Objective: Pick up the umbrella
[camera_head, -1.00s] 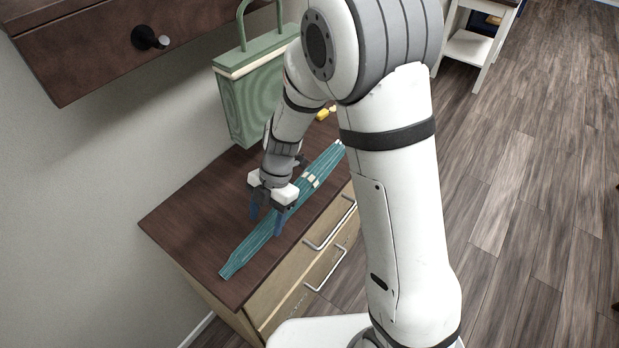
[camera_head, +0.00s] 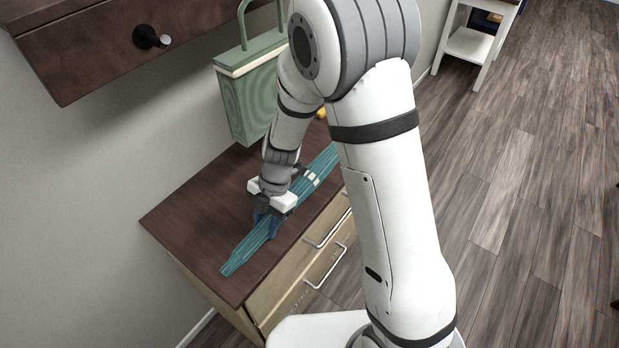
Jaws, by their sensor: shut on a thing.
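The umbrella (camera_head: 247,248) is long, folded and teal with pale bands. It lies diagonally along the dark brown top of the cabinet, from the near left toward the back right. My gripper (camera_head: 266,226) points down over its middle, with its dark blue fingers on either side of the shaft. The gripper is shut on the umbrella. The umbrella still appears to lie along the cabinet top; I cannot tell any gap beneath it. My arm hides its far end.
A green bag-like box with a handle (camera_head: 254,100) stands at the back of the cabinet top (camera_head: 185,215). A small yellow thing (camera_head: 321,113) is near it. A dark wall cabinet with a black knob (camera_head: 145,37) hangs at upper left. Metal drawer handles (camera_head: 328,268) stick out in front.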

